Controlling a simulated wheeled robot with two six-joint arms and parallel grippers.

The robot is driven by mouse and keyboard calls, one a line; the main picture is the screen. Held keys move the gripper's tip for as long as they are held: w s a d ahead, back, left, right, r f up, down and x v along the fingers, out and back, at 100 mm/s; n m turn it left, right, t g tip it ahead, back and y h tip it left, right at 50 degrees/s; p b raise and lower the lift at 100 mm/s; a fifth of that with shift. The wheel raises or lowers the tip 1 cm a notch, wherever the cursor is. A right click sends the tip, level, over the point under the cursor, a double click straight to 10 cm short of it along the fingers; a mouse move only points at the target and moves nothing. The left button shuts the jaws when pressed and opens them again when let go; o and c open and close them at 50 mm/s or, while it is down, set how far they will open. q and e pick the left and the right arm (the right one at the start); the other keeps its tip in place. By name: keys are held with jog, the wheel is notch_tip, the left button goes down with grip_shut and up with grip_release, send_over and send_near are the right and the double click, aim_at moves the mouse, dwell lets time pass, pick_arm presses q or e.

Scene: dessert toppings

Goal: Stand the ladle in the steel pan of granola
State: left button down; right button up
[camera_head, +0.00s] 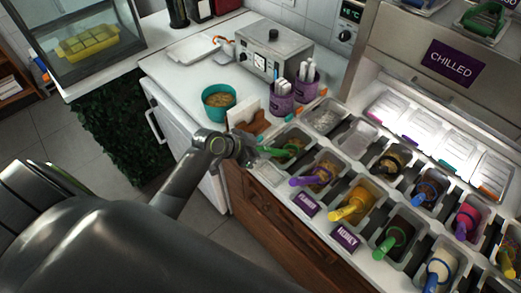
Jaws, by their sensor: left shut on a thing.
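My left gripper (254,150) is shut on the handle of a green ladle (272,152) at the left end of the topping counter. The ladle's head end lies over or in the nearest-left steel pan (302,134); I cannot tell whether it touches the contents. Brownish food shows in that pan, but it is too small to name surely as granola. The fingertips are small and partly hidden by the gripper's own body. My right gripper is not in view.
More steel pans hold coloured ladles, including a purple one (306,181) and a yellow one (349,209). A teal bowl (219,111) of brown crumbs and purple cups (281,105) stand behind. Clear white worktop lies left of the teal bowl.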

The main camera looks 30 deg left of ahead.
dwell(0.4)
pick_arm(q)
jog(key=c, duration=0.7)
grip_release()
jog(key=shift+r, duration=0.1)
notch_tip(320, 180, up, 8)
jog(key=p, duration=0.7)
jog(key=shift+p, duration=0.4)
